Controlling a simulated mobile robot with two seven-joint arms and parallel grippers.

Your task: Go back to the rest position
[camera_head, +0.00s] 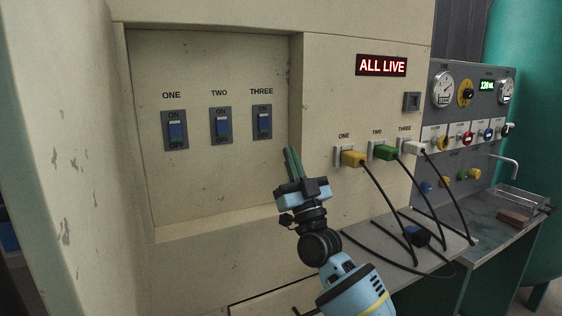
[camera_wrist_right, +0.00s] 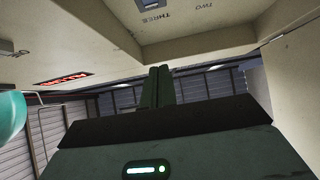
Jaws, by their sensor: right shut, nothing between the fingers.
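My right gripper (camera_head: 292,164) is in front of the cream cabinet, its green fingers together and pointing up, with nothing between them. It is below and to the right of the blue rocker switch under THREE (camera_head: 262,122) and apart from it as far as I can see. Its shut fingers also show in the right wrist view (camera_wrist_right: 158,87). The switches under ONE (camera_head: 176,130) and TWO (camera_head: 220,126) are further left in the same recess. My left gripper is in neither view.
A red sign (camera_head: 381,65) reads ALL LIVE. A yellow plug (camera_head: 353,158), a green plug (camera_head: 384,151) and a white plug (camera_head: 413,147) sit at the cabinet's right, with black cables draping onto a grey shelf (camera_head: 455,243). A gauge panel (camera_head: 471,110) stands beyond.

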